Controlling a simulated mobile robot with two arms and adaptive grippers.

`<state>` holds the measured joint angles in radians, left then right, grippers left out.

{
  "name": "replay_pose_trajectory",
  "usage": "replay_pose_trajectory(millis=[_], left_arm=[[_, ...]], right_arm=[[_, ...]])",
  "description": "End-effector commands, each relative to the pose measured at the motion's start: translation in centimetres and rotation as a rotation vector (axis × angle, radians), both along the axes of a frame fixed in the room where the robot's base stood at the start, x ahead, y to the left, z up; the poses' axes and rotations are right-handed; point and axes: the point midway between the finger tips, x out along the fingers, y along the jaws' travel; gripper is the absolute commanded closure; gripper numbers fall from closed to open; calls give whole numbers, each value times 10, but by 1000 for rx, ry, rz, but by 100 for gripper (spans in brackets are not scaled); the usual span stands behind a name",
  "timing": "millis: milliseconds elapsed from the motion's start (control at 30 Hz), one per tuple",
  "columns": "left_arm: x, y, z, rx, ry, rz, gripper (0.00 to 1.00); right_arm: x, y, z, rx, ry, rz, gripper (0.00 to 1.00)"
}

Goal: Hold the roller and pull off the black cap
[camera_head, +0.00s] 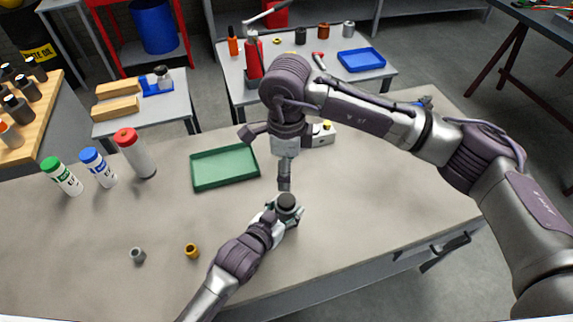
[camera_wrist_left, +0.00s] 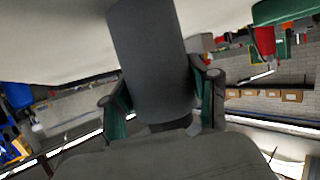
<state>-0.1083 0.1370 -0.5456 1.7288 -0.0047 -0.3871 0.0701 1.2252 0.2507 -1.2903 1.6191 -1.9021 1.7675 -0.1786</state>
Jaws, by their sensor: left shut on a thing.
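My left gripper (camera_head: 284,212) is shut on the roller, a dark grey cylinder (camera_wrist_left: 150,65) that fills the middle of the left wrist view between the two fingers (camera_wrist_left: 163,108). In the head view, a round black end, which looks like the black cap (camera_head: 287,201), faces up out of the left gripper near the table's front. My right gripper (camera_head: 285,182) points down just above this black end. Its fingers look narrow from this side, and I cannot tell whether they are open or touching the cap.
A green tray (camera_head: 193,182) lies behind and left of the grippers. Three capped bottles, green (camera_head: 62,177), blue (camera_head: 98,168) and red (camera_head: 135,155), stand at left. A brass piece (camera_head: 192,250) and a grey piece (camera_head: 138,255) lie in front.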

Motion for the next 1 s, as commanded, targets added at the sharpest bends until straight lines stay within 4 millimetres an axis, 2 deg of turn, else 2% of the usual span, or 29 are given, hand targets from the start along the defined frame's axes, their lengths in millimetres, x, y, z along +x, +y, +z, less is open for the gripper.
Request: replay_pose_trajectory(millis=[133, 233, 500, 700, 1000], left_arm=[[-1, 0, -1, 2, 3, 0, 100], [-1, 0, -1, 2, 3, 0, 100], [-1, 0, -2, 2, 3, 0, 100], [-1, 0, -2, 2, 3, 0, 100], [-1, 0, -2, 2, 3, 0, 100]], right_arm=[[0, 0, -6, 0, 2, -38, 23], [-1, 0, -19, -1, 3, -39, 23], [-1, 0, -71, -2, 4, -37, 23], [-1, 0, -102, -1, 2, -36, 23], [0, 0, -120, 0, 0, -35, 23]])
